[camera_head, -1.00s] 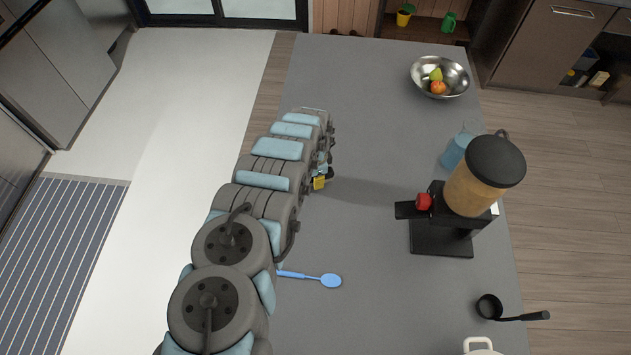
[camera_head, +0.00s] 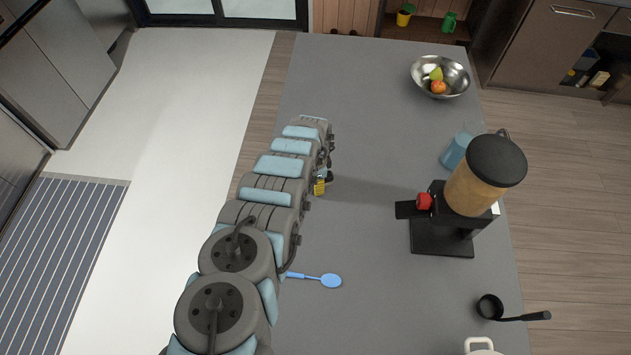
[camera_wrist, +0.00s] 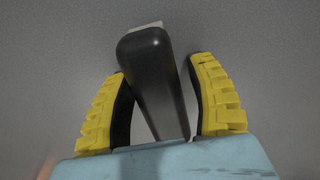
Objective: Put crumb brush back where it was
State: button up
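The crumb brush, a dark, rounded, elongated piece with a pale sliver past its far end, shows in the wrist view (camera_wrist: 153,70), over a grey surface. My gripper (camera_wrist: 158,65) has its two yellow-ribbed fingers on either side of it. A gap shows between the right finger and the brush; the left fingertip is at or very close to its edge. In the head view my gripper (camera_head: 320,187) is low over the left part of the grey counter (camera_head: 360,130). The brush is mostly hidden there behind the arm.
A blue spoon (camera_head: 331,281) lies nearer on the counter. A black stand with an amber container (camera_head: 476,190) is to the right, beside a blue jug (camera_head: 454,153). A metal fruit bowl (camera_head: 421,88) is at the back, a black ladle (camera_head: 520,318) front right. The counter middle is clear.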

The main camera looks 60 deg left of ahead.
jog(key=shift+r, duration=0.1)
jog(key=shift+w+r, duration=0.1)
jog(key=shift+r, duration=1.5)
jog(key=shift+a+r, duration=0.1)
jog(key=shift+r, duration=0.5)
jog(key=shift+r+b, duration=0.4)
jog(key=shift+r, duration=3.4)
